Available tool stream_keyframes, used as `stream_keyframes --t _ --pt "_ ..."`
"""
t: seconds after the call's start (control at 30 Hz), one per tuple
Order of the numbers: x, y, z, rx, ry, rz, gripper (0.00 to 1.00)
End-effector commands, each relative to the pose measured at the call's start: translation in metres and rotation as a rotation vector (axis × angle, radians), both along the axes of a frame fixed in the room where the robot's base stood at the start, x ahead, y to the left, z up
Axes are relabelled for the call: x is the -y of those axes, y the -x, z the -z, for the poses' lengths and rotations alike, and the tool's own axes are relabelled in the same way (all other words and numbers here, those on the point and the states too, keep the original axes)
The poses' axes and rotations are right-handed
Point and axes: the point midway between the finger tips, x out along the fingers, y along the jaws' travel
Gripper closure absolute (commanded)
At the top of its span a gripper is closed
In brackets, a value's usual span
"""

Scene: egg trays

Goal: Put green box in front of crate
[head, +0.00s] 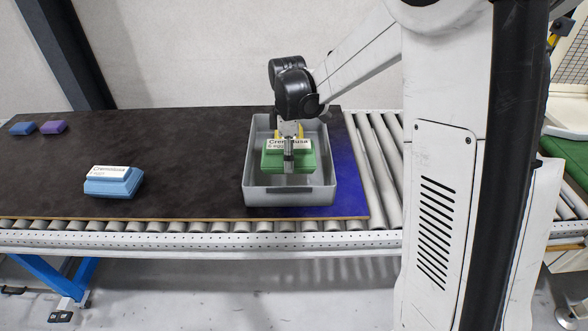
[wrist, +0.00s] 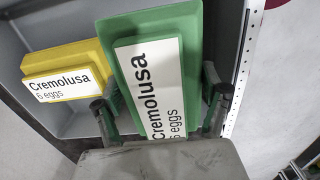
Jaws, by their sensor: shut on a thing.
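The green box (head: 273,160) has a white "Cremolusa" label and is over the grey crate (head: 290,197) in the head view. My gripper (head: 288,150) is shut on it from above. In the wrist view the green box (wrist: 193,25) sits between the two fingers of my gripper (wrist: 162,105). The crate (wrist: 25,90) also shows there, behind and around the box. A yellow box (wrist: 62,55) lies inside the crate, beside the green box; in the head view it is mostly hidden. How high the green box is above the crate floor is hard to tell.
A light blue box (head: 113,186) lies on the dark board (head: 200,160) left of the crate. A blue box (head: 23,128) and a purple box (head: 53,127) lie at the far left. The board between the blue box and the crate is clear.

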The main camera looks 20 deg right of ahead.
Motion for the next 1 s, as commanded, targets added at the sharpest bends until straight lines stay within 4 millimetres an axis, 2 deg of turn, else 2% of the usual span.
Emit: stream_keyframes --t 0.1,0.37,0.6,1.0 --pt "0.000 0.000 0.018 0.000 0.000 0.000 0.66" --pt "0.000 0.000 0.035 0.000 0.000 0.000 0.66" --pt "0.000 0.000 0.063 0.000 0.000 0.000 0.66" --pt "0.000 0.000 0.068 0.000 0.000 0.000 0.66"
